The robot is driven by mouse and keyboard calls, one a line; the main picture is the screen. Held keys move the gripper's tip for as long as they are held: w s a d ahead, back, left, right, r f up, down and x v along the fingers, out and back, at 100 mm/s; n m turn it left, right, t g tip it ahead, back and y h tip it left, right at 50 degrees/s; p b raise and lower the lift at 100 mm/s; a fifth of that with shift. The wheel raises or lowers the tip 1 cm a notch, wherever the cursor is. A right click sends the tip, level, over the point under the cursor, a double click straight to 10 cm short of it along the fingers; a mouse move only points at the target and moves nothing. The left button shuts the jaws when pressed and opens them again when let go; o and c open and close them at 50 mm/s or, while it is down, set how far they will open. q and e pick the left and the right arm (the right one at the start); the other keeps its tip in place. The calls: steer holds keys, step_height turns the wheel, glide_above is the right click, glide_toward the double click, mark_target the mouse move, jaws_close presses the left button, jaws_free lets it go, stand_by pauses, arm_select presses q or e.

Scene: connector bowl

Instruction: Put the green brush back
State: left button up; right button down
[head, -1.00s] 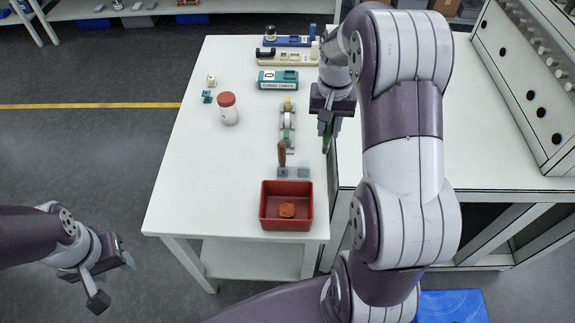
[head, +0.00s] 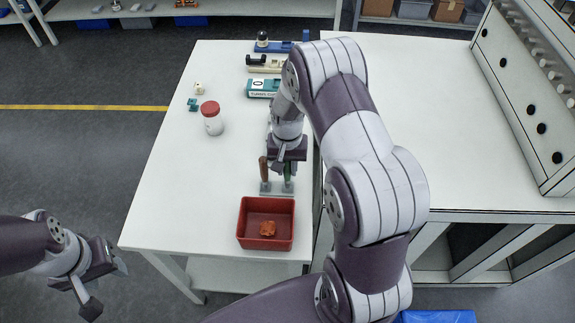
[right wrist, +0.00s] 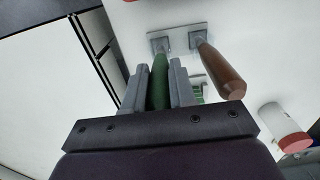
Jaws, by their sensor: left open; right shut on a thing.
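The green brush (head: 288,171) is upright in my right gripper (head: 286,163), which is shut on it. In the right wrist view the green brush (right wrist: 159,84) shows between the two fingers. Its far end lines up with the left socket of a grey two-socket holder (head: 277,190); I cannot tell whether it is inside the socket. The holder also shows in the right wrist view (right wrist: 178,39). A brown-handled tool (head: 263,168) stands in the other socket, beside my right gripper. My left gripper (head: 106,284) is open and empty, off the table at the lower left.
A red bin (head: 266,244) with an orange lump inside stands just in front of the holder. A white jar with a red lid (head: 211,118) stands to the left. A teal box (head: 261,89) is behind.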

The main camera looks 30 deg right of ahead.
steer(key=shift+w+f, duration=0.1)
steer(key=shift+f, duration=0.3)
steer(key=shift+f, duration=0.1)
steer(key=shift+f, duration=0.1)
steer(key=c, duration=0.9)
jaws_free()
steer(key=shift+c, duration=0.2)
